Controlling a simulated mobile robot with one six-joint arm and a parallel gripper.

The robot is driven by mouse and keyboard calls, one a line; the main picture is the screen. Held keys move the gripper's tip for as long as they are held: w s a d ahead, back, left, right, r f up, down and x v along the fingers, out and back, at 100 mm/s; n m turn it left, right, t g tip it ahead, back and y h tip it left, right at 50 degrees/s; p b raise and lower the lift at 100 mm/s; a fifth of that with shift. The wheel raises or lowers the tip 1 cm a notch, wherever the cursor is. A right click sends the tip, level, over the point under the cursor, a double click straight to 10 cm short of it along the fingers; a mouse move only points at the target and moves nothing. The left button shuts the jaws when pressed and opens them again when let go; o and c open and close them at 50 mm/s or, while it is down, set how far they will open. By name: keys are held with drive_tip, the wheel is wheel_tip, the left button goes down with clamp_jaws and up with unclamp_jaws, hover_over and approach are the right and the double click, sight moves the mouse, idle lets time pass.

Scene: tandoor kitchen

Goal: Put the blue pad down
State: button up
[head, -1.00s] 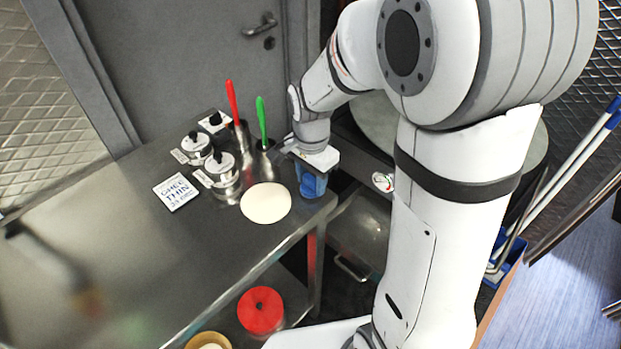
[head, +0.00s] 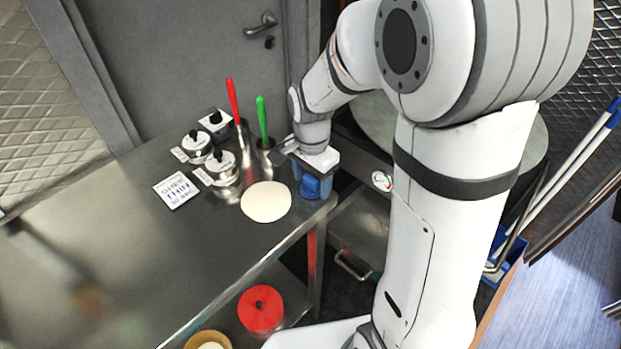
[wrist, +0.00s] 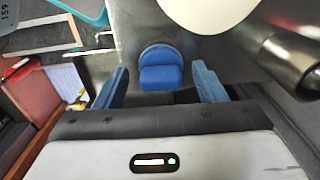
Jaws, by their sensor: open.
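The blue pad (wrist: 161,72) shows in the wrist view with a rounded top, on the steel counter near its edge. It also shows in the head view (head: 311,187) at the counter's right corner. My gripper (wrist: 160,80) is open, with one blue finger on each side of the pad and a visible gap on both sides. In the head view my gripper (head: 311,182) points down just over the counter corner. The pad's underside is hidden.
A pale dough disc (head: 266,202) lies just left of the pad. Metal holders with a red-handled tool (head: 232,98) and a green-handled tool (head: 262,118) stand behind. Lidded pots (head: 221,164) and a white sign (head: 176,190) are farther left. The counter's left side (head: 90,240) is clear.

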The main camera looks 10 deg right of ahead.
sight(312, 178)
wheel_tip(312, 178, up, 12)
drive_tip(key=s+d+n+t, duration=0.1)
drive_tip(key=s+d+n, duration=0.2)
drive_tip(key=s+n, duration=0.2)
drive_tip(key=s+d+f+n+t, duration=0.1)
drive_tip(key=s+d+n, duration=0.2)
drive_tip(key=s, duration=0.6)
drive_tip(key=n, duration=0.2)
drive_tip(key=shift+f+n+t, duration=0.3)
drive_tip(key=shift+o, duration=0.5)
